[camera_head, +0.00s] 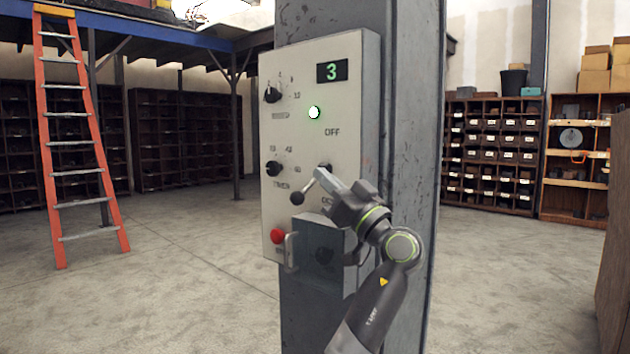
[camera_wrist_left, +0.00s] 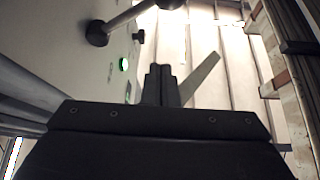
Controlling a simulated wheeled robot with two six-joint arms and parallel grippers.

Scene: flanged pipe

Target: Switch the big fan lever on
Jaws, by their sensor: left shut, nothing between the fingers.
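The pale control panel (camera_head: 300,120) is on a grey column. Its fan lever (camera_head: 298,198) has a dark ball end and a thin rod. It sticks out from the panel, its ball low and left of its pivot, below the OFF label. A lower label is partly hidden by my gripper. The display (camera_head: 332,71) reads 3 and a green lamp (camera_head: 313,112) is lit. My left gripper (camera_head: 324,180) is shut and empty, close beside the lever. In the wrist view its fingertips (camera_wrist_left: 160,70) sit below the lever rod (camera_wrist_left: 128,17); contact cannot be told. My right gripper is out of view.
Two dark knobs (camera_head: 272,95) and (camera_head: 273,168) are on the panel's left side. A red button (camera_head: 277,236) and a grey box (camera_head: 318,245) are low on it. An orange ladder (camera_head: 72,130) and shelves (camera_head: 490,150) stand behind. The floor around the column is clear.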

